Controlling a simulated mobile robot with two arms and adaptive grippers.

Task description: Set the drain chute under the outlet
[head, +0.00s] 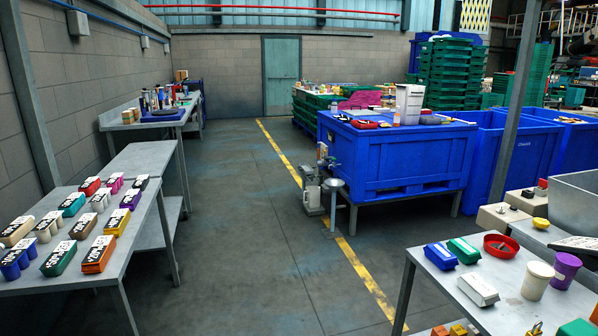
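Metal fittings (325,160) that look like an outlet sit at the near left corner of a large blue bin (410,170). Below them, a small grey machine or container (312,196) stands on the floor, partly against the bin. Beside it is a thin stand with a round grey top (333,184). All of these are small in the view, and I cannot tell which piece is the drain chute. Neither of my grippers is in view.
A table (28,287) with several labelled packages stands at left. A grey table (505,300) with boxes, a red bowl (501,246) and cups is at front right. Blue bins and green crates (450,75) fill the back right. The central floor (240,230) is clear.

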